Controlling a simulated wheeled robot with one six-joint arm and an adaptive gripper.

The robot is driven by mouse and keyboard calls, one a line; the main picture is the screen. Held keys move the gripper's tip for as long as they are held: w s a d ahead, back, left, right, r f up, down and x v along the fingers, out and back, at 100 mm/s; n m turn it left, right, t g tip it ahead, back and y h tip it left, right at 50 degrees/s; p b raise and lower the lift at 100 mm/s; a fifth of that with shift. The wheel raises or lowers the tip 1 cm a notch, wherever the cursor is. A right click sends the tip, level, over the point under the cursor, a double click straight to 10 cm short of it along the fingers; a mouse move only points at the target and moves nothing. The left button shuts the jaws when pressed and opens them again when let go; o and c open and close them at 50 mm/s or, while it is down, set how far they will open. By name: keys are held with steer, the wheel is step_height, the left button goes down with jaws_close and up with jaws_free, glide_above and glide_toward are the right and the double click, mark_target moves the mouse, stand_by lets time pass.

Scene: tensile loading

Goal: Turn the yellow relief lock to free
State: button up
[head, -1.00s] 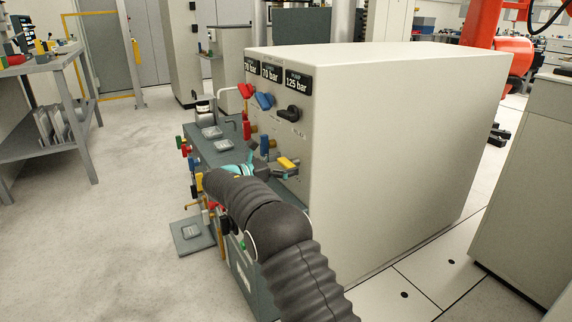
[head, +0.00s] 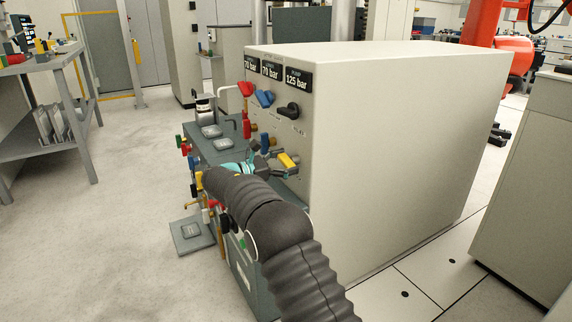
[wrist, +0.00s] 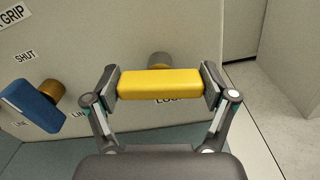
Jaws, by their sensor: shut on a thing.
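The yellow relief lock (wrist: 160,84) is a bar-shaped handle on a brass stem on the pale panel, and in the wrist view it lies nearly level. My gripper (wrist: 160,88) has one pad against each end of the bar and is shut on it. A label below the bar is partly hidden and reads "LOC...". In the head view the yellow handle (head: 288,161) shows low on the panel, just right of my gripper (head: 262,162). My arm hides part of the bench below.
A blue handle (wrist: 32,105) sits left of the lock, by "SHUT" and "LINE" labels. Red (head: 245,89), blue (head: 264,98) and black (head: 288,110) knobs are higher on the cabinet (head: 400,130). The bench (head: 205,155) holds several fittings. Open floor (head: 110,220) lies left.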

steer(key=m+b, duration=0.2)
steer(key=m, duration=0.2)
steer(key=shift+f+m, duration=0.15)
steer(key=shift+m, duration=0.15)
steer(key=m+b, duration=0.3)
steer(key=shift+s+d+f+m, duration=0.1)
steer(key=shift+m, duration=0.3)
steer(key=m+b, duration=0.2)
steer(key=m, duration=0.1)
steer(key=shift+f, duration=0.1)
steer(key=shift+m+b, duration=1.5)
steer(key=shift+m, duration=0.5)
steer(key=o, duration=1)
steer(key=v, duration=1.2)
